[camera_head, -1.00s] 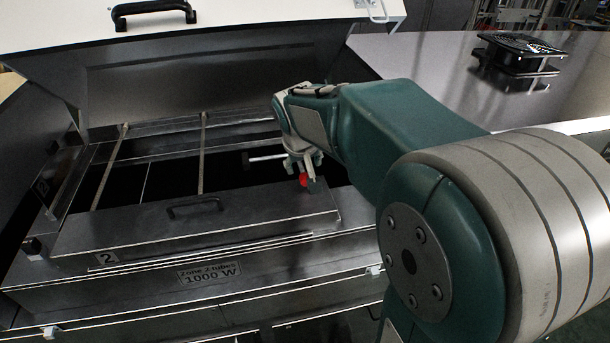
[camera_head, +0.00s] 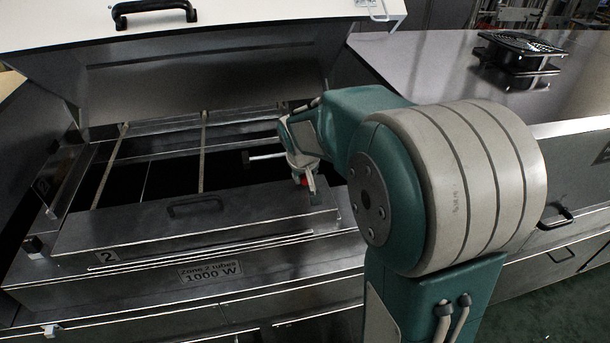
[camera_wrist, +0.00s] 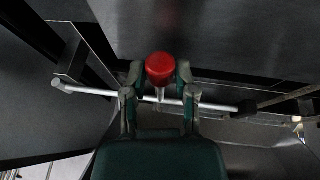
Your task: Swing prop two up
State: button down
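The prop is a thin silver bar (camera_wrist: 88,91) with a red knob (camera_wrist: 160,68) on a short stem. In the head view, the bar (camera_head: 267,157) lies across the dark opening of the dryer, with its red knob (camera_head: 304,182) at the right, above the front panel. I cannot read a number on this prop. My gripper (camera_wrist: 160,72) has one fingertip on each side of the red knob, with no clear gap, and looks shut on it. In the head view, my gripper (camera_head: 303,180) partly hides the knob and the bar's right part.
The raised hood (camera_head: 200,75) with a black handle (camera_head: 153,10) stands over the opening. A front panel (camera_head: 130,220) with a handle (camera_head: 195,205) and label "2" lies below. A black fan unit (camera_head: 520,55) sits on the grey top at right.

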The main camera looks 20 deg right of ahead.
jog(key=shift+d+r+m+y, duration=0.15)
jog(key=shift+r+y, duration=0.3)
jog(key=shift+r, duration=0.3)
jog(key=shift+d+r+m+y, duration=0.15)
jog(key=shift+r+y, duration=0.3)
jog(key=shift+r, duration=0.25)
jog(key=s+d+r+m+t+y, duration=0.3)
jog(key=d+r+t+y, duration=0.1)
jog(key=d+r+y, duration=0.8)
jog(key=shift+d+r, duration=0.3)
jog(key=shift+d, duration=0.6)
